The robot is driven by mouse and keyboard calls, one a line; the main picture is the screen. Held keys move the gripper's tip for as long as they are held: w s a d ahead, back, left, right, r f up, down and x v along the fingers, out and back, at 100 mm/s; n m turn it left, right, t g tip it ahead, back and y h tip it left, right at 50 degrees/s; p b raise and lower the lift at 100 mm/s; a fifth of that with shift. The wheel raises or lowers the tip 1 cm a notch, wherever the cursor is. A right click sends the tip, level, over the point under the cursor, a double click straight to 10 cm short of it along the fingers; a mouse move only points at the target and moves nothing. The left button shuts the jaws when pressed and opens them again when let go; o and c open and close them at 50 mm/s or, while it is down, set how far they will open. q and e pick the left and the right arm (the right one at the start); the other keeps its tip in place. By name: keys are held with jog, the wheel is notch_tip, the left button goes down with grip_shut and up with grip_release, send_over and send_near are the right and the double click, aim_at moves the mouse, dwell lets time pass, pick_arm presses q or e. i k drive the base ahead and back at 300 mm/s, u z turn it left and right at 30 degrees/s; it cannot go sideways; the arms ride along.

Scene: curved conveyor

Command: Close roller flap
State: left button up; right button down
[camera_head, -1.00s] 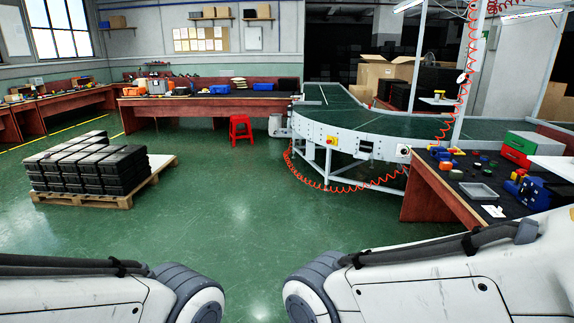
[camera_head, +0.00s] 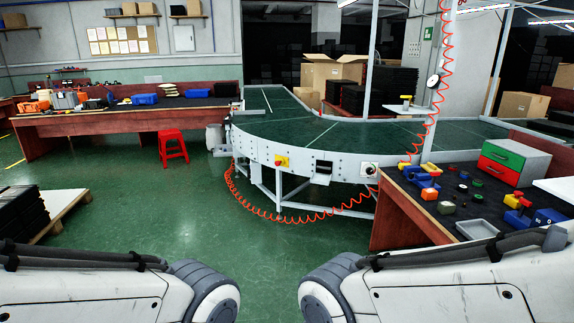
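The curved conveyor (camera_head: 300,141) has a green belt and a pale grey metal side, and stands ahead of me. On its outer side is a small dark panel (camera_head: 322,170) with a light upper edge, which may be the roller flap; whether it is open or shut is too small to tell. A yellow box with a red button (camera_head: 282,161) is left of this panel, and a dial-like switch (camera_head: 369,170) is right of it. Only my arm links show at the bottom; both grippers are out of view, well short of the conveyor.
A workbench (camera_head: 420,215) with tools, a grey tray (camera_head: 478,229) and a red-green drawer box (camera_head: 510,160) stands at right. A red coiled hose (camera_head: 290,216) hangs below the conveyor. A red stool (camera_head: 172,147) and a pallet (camera_head: 62,211) are at left. The green floor between is clear.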

aim_at(321, 178)
jog(key=z, duration=0.15)
jog(key=i, duration=1.95)
jog(key=z, duration=0.25)
jog(key=i, duration=1.7)
jog(key=z, duration=0.05)
